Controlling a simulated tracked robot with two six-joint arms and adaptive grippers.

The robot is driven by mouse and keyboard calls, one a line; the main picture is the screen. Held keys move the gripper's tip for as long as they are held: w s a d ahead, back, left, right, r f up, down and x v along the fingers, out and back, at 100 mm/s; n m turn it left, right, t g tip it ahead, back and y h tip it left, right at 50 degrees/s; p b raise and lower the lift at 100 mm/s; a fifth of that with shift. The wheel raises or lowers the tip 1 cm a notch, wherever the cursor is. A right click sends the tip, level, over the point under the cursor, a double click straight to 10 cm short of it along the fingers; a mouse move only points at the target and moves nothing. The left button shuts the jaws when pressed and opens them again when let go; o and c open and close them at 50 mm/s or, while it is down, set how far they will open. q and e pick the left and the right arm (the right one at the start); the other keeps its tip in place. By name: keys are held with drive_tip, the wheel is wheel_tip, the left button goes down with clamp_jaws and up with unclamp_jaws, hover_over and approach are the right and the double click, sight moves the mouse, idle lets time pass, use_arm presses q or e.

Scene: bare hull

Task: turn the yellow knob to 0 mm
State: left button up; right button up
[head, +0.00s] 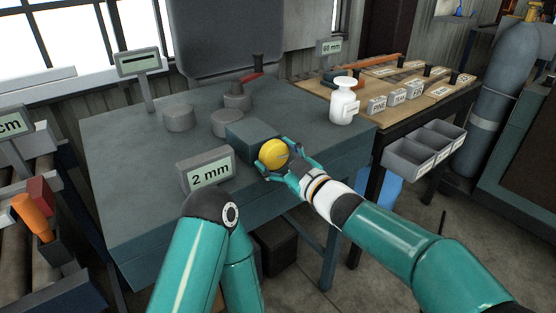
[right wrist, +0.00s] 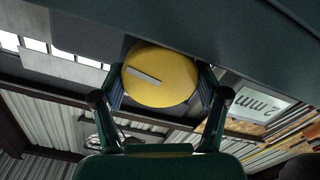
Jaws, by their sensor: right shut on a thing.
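The yellow knob (head: 274,153) sits on the front of a grey-blue block (head: 252,138) on the workbench. A display sign (head: 208,172) to the left of the knob reads 2 mm. My right gripper (head: 281,161) is shut on the yellow knob, one finger on each side. In the right wrist view the knob (right wrist: 160,75) is a round disc with a pale slot mark, tilted slightly, and the 2 mm sign (right wrist: 255,103) appears upside down. My left arm comes in at the bottom; its gripper cannot be made out.
Grey round pieces (head: 179,118) stand on the workbench (head: 120,165) behind the block. A white bottle (head: 343,105) stands at its right. Grey bins (head: 408,155) hang off the wooden side table. A 60 mm sign (head: 329,47) stands behind.

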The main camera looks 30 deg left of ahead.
drive_tip(key=shift+s+a+r, duration=0.1)
drive_tip(key=shift+s+r, duration=0.05)
drive_tip(key=o, duration=1.2)
drive_tip(key=shift+c, duration=0.2)
drive_tip(key=shift+d, duration=0.4)
drive_tip(key=v, duration=1.1)
drive_tip(key=shift+d, duration=0.1)
